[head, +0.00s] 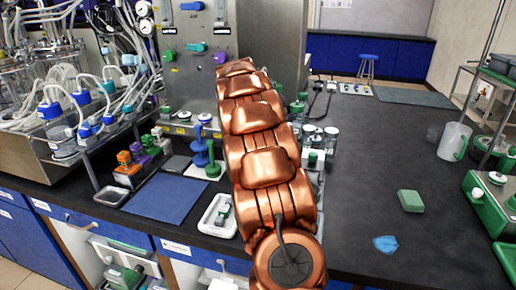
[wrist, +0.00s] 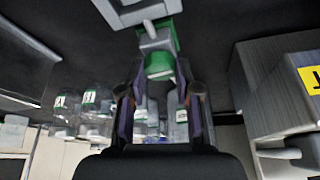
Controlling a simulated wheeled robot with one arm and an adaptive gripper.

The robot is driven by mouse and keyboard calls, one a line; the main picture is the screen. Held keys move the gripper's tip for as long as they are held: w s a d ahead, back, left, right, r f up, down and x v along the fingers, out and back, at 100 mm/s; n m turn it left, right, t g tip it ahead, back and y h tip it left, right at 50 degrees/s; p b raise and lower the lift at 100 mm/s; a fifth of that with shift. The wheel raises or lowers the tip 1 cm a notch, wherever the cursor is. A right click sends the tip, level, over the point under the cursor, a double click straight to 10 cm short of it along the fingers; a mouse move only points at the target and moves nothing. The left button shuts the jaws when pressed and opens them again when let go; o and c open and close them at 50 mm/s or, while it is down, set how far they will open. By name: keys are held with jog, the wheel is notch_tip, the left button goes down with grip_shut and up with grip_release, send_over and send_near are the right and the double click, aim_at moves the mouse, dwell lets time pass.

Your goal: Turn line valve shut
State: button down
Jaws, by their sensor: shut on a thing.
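In the wrist view my gripper (wrist: 160,76) has its two fingers on either side of a green and grey part (wrist: 160,62), and it is shut on it. A pale grey angular piece (wrist: 135,11) lies just beyond that part. I cannot tell for certain whether the held part is the line valve. In the head view my copper-coloured arm reaches away from me over the bench and hides my gripper and what it holds. A steel panel behind the arm carries several coloured handles, among them a green one (head: 168,55) and a teal one (head: 195,47).
Clear bottles (wrist: 95,105) stand left of my gripper in the wrist view, and a grey box with a yellow label (wrist: 309,79) is on the right. On the black bench are a blue mat (head: 165,198), a white tray (head: 216,219) and a green block (head: 411,201). The bench right of my arm is mostly clear.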

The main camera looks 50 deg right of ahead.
jog(key=shift+w+m, duration=0.15)
jog(key=shift+m, duration=0.45)
jog(key=shift+a+g+b, duration=0.1)
jog(key=shift+g+b, duration=0.2)
jog(key=c, duration=1)
grip_release()
jog(key=shift+o, duration=1)
jog(key=v, duration=1.2)
